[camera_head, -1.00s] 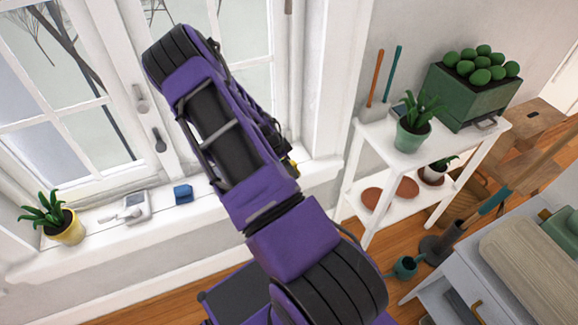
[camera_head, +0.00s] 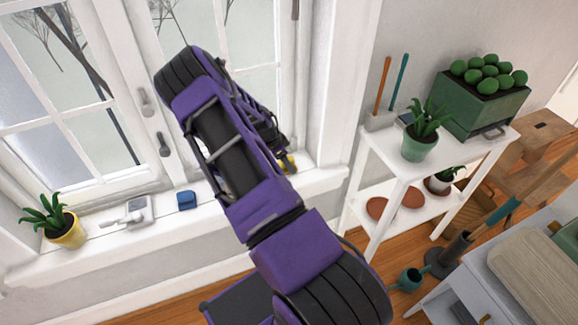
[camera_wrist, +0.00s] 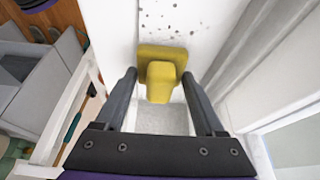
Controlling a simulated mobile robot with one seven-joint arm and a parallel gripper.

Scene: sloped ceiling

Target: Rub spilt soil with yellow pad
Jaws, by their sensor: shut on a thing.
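My gripper (camera_wrist: 160,80) is shut on the yellow pad (camera_wrist: 160,53), holding it by its raised handle between the two dark fingers in the wrist view. The pad is over the white windowsill; whether it touches the sill is hard to tell. The spilt soil (camera_wrist: 168,14) shows as dark specks on the white sill just beyond the pad. My arm hides most of the gripper there, and no soil can be made out.
The sill also holds a yellow-potted plant (camera_head: 68,232), a white device (camera_head: 136,213) and a blue block (camera_head: 186,200). The window wall rises behind it. A white shelf (camera_head: 385,150) with plants stands at the right. A grey table (camera_head: 525,265) is at lower right.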

